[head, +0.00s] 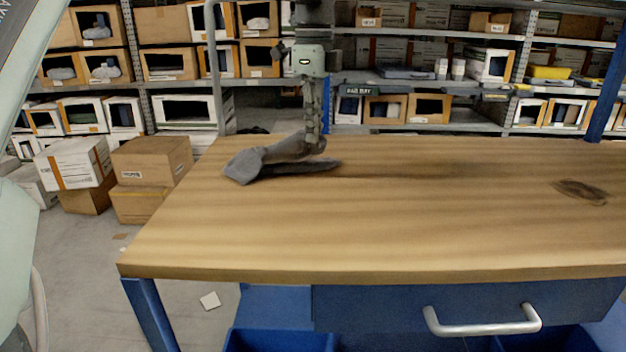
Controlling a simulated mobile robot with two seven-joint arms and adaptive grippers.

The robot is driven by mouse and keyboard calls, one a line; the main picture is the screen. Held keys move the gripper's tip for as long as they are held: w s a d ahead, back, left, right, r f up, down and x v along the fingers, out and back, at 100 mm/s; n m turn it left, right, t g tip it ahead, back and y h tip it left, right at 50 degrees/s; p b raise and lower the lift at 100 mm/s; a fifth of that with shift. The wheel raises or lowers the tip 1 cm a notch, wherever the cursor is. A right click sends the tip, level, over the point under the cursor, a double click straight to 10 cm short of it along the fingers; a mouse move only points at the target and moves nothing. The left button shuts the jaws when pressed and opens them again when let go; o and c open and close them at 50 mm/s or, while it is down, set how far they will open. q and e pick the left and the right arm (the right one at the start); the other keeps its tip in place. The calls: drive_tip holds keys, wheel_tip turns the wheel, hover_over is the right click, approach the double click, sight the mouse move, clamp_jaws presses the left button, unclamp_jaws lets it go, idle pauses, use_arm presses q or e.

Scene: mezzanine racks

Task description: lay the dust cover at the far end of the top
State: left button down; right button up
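The dust cover (262,161) is a crumpled dark grey cloth at the back left of the wooden top (400,235). My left gripper (313,142) points down at the cloth's right part, with its fingers together on the fabric. The cloth bunches up at the fingertips and its left end droops low at the top's surface. A darker strip under it reaches right; I cannot tell how much of it is shadow. My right gripper is not in view.
The rest of the top is clear except for a dark oval mark (581,191) at the right. A blue drawer with a metal handle (482,323) is below the front edge. Cardboard boxes (150,163) stand on the floor at left. Loaded racks (425,85) line the back.

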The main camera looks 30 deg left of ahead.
use_arm(q)
drive_tip(key=d+f, duration=0.4)
drive_tip(key=d, duration=0.1)
drive_tip(key=d+f, duration=0.2)
drive_tip(key=d, duration=0.1)
drive_tip(key=shift+s+d+f, duration=0.2)
drive_tip(key=shift+f, duration=0.05)
drive_tip(key=c, duration=1.3)
unclamp_jaws()
